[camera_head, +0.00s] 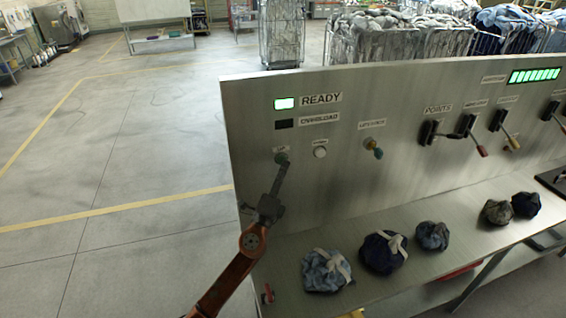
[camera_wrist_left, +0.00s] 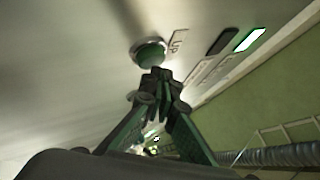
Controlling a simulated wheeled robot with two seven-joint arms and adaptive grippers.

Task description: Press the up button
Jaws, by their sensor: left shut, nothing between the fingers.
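The up button is a round green button (camera_head: 281,157) on the upright metal panel, below the READY and OVERLOAD signs. In the left wrist view the green button (camera_wrist_left: 150,54) sits in a pale ring beside a label reading "Up". My left gripper (camera_head: 284,167) is shut and empty, its tips at the lower edge of the button. In the left wrist view the closed fingertips (camera_wrist_left: 156,76) overlap the button's lower edge; I cannot tell whether they touch it. My right gripper is not in view.
Several levers (camera_head: 430,132) stick out farther right. Cloth bags (camera_head: 326,270) lie on the ledge below. The floor at left is clear.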

